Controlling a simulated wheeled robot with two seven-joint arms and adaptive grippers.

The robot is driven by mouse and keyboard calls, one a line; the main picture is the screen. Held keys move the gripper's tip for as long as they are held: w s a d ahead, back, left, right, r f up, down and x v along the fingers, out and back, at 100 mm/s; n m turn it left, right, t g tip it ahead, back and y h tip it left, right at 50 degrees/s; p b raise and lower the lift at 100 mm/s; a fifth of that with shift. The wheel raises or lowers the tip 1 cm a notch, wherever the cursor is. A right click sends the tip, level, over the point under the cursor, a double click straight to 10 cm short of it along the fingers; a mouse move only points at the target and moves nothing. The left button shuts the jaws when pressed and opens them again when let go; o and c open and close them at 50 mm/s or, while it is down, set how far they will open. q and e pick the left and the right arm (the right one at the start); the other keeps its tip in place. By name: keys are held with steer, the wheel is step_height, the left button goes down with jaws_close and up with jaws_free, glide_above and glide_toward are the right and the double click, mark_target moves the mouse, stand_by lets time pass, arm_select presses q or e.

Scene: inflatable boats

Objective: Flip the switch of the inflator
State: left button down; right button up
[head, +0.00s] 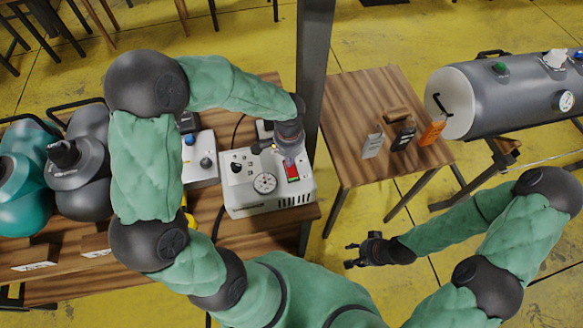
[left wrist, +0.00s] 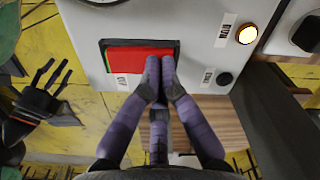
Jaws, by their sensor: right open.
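The inflator (head: 240,203) is a white box with a round gauge on the wooden table at centre. Its red rocker switch (head: 293,174) sits in a dark frame on the top panel. In the left wrist view the switch (left wrist: 128,60) is large and lit red, with a thin green edge. My left gripper (left wrist: 160,62) has its purple fingers together, tips at the switch's right part; I cannot tell whether they touch. In the head view it (head: 290,155) is over the panel. My right gripper (head: 350,252) is open and empty, away from the inflator.
A lit amber button (left wrist: 247,33) and a black knob (left wrist: 225,79) are beside the switch. A dark post (head: 314,90) stands right behind the inflator. A second table (head: 345,105) holds small items. A grey tank (head: 480,105) is at far right.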

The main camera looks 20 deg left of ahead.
arm_select(q)
steer(key=shift+r+p, duration=2.75)
steer(key=shift+r, duration=0.75)
